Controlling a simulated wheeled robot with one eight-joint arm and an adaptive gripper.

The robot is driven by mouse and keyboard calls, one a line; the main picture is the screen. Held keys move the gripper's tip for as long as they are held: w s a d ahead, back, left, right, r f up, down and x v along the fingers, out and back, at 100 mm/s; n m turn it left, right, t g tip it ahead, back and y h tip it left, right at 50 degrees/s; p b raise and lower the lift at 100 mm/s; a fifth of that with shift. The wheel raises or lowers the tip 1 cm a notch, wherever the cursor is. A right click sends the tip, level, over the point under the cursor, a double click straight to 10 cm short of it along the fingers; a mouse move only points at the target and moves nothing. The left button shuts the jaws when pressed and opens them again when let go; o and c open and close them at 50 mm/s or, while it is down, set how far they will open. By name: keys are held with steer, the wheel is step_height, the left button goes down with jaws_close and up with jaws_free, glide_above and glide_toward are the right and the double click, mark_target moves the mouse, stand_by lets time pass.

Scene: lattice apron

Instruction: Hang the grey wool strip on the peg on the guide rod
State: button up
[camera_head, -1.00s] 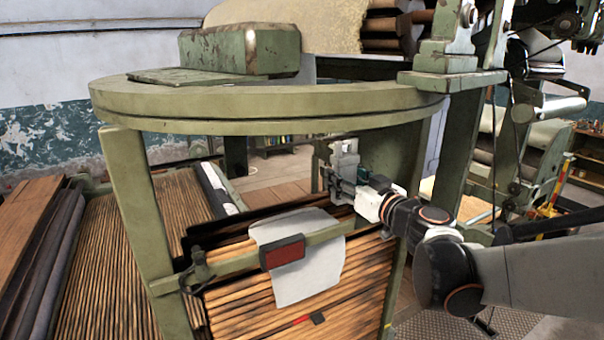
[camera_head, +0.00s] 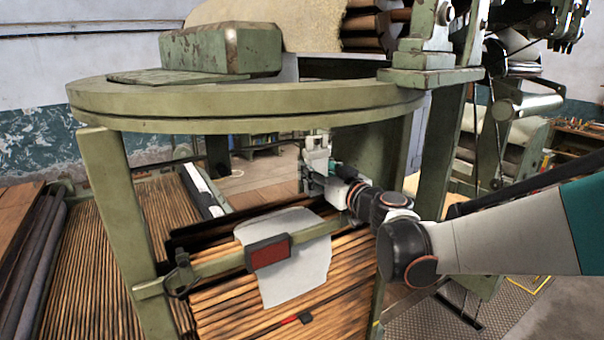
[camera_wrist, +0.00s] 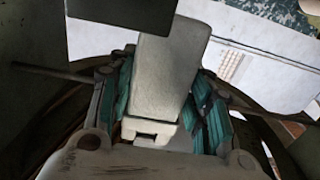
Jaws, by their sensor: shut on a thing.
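A dark red block (camera_head: 268,252) sits on the guide rod. I cannot make out a separate peg.
The green ring (camera_head: 245,107) is close above my gripper. Green posts (camera_head: 120,220) stand at the sides. Wooden slats (camera_head: 240,318) lie below the rod.

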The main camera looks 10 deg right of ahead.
steer(key=w, duration=0.1)
steer(key=w+b, duration=0.1)
steer(key=w+a+f, duration=0.1)
steer(key=shift+w+a+f+b, duration=0.1)
steer(key=shift+w+b, duration=0.1)
steer(key=shift+b, duration=0.1)
steer(key=shift+s, duration=0.1)
stand_by(0.8)
steer(key=o, duration=1)
